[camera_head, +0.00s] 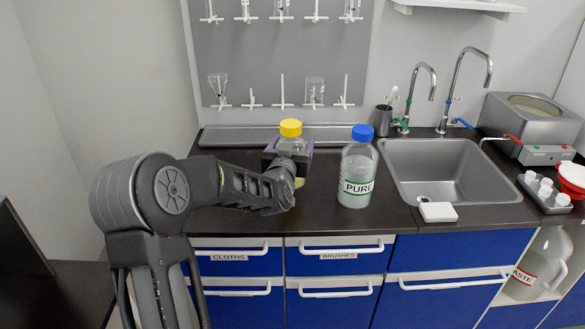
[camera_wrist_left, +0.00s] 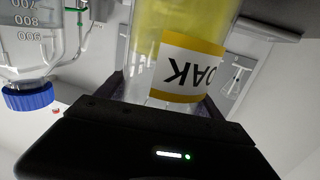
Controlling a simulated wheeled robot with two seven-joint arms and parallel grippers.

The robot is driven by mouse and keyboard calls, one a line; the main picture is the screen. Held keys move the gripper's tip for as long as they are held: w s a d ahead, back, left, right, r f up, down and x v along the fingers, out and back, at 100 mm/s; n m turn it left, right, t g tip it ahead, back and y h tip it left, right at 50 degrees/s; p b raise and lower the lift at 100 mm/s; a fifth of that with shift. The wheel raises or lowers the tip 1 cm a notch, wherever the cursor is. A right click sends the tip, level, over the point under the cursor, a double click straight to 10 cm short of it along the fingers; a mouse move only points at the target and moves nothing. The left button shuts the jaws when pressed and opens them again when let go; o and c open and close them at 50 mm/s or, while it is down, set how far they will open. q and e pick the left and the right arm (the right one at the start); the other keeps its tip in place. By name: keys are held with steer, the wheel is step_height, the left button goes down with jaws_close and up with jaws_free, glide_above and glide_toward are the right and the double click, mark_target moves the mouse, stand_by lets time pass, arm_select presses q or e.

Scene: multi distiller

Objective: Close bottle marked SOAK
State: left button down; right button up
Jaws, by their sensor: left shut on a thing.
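The SOAK bottle (camera_head: 292,145) is upright at the back of the dark counter, with a yellow cap (camera_head: 290,128) on its top. Whether the cap is screwed tight cannot be told. In the left wrist view the bottle (camera_wrist_left: 185,45) appears upside down, with yellowish liquid and a yellow-edged label (camera_wrist_left: 188,66) partly reading "OAK". My left gripper (camera_head: 287,160) is shut around the bottle's body below the cap; its jaws (camera_wrist_left: 165,98) also show in the wrist view. My right gripper is not in view.
A clear PURE bottle (camera_head: 357,170) with a blue cap stands just right of the held bottle. Further right are the sink (camera_head: 448,172), taps, a bath unit (camera_head: 530,125) and a small vial rack (camera_head: 545,192). A pegboard (camera_head: 280,60) with glassware hangs behind.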

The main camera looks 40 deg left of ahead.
arm_select(q)
steer(key=shift+f, duration=0.85)
steer(key=shift+f, duration=0.1)
step_height(320, 180, down, 4)
steer(key=shift+r, duration=0.25)
steer(key=shift+f, duration=0.1)
steer(key=shift+f, duration=0.1)
steer(key=shift+c, duration=0.2)
jaws_free()
steer(key=shift+f, duration=0.1)
